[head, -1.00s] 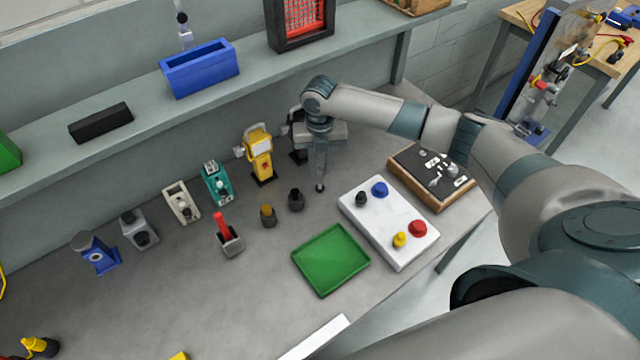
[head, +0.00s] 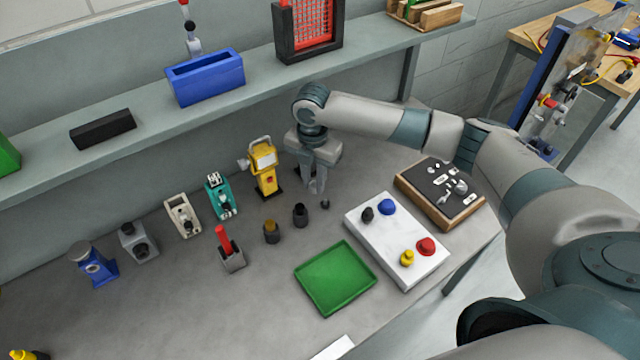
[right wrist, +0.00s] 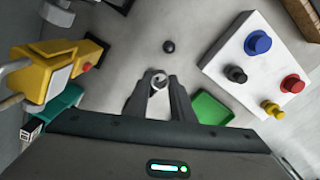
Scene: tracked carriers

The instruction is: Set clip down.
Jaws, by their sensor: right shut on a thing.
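My right gripper (head: 316,190) is low over the back of the grey bench, just left of a small dark knob (head: 325,204). In the right wrist view its fingers (right wrist: 160,88) are shut on a small pale, ring-like piece (right wrist: 159,80), which I take to be the clip. Most of the clip is hidden by the fingers, and I cannot tell whether it touches the bench. The dark knob (right wrist: 168,46) stands apart from the fingertips. My left gripper is in neither view.
A yellow device (head: 263,175) stands left of the gripper. Two dark cylinders stand in front. A white board with coloured knobs (head: 384,255) and a green tray (head: 335,278) lie nearer. A shelf (head: 140,150) runs behind.

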